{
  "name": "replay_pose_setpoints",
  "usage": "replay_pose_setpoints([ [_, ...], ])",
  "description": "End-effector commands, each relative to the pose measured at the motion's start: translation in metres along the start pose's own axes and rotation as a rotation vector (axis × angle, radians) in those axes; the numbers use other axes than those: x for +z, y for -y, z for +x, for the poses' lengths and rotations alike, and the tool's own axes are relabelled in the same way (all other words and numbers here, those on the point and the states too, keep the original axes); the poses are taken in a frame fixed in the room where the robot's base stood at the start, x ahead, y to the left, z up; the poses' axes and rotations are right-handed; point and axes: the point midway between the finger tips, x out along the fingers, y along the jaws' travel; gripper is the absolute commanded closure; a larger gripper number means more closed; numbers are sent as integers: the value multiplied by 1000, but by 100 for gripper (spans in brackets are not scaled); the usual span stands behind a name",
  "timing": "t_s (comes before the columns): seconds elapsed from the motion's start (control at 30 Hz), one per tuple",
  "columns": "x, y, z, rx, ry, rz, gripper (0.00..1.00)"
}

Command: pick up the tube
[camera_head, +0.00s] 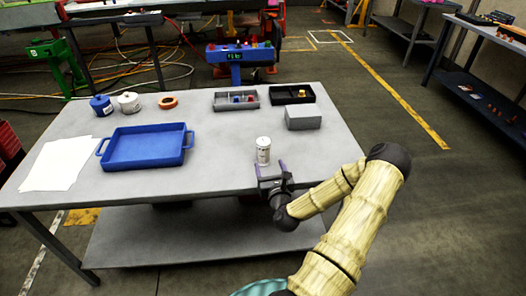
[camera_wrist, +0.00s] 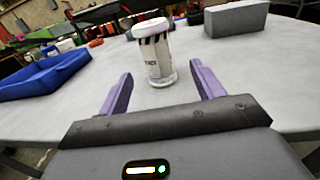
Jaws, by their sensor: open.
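The tube (camera_head: 263,150) is a white upright cylinder with dark printing, standing on the grey table near its front edge. In the wrist view the tube (camera_wrist: 156,55) stands just beyond the fingertips, roughly centred between them, with dark stripes below its white cap. My gripper (camera_head: 270,166) is at the table's front edge, just in front of the tube. In the wrist view its two purple fingers (camera_wrist: 161,78) are spread apart with nothing between them.
A blue tray (camera_head: 146,163) lies left of the tube, with white papers (camera_head: 60,164) beyond it. A grey box (camera_head: 303,117) and two parts bins, one grey (camera_head: 222,103) and one black (camera_head: 279,97), stand behind. The tabletop (camera_head: 220,150) is clear around the tube.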

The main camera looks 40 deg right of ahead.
Motion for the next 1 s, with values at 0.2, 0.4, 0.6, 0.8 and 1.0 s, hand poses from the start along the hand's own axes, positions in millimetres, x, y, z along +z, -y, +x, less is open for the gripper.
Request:
replay_pose_setpoints([
  [0.2, 2, -1, 39, 0, 2, -3, 33],
  [0.4, 0, -2, 57, 2, 0, -1, 33],
  [0.6, 0, -1, 57, 1, -1, 0, 33],
  [0.8, 1, -1, 64, -1, 0, -1, 33],
  [1.0, 1, -6, 91, -2, 2, -2, 33],
])
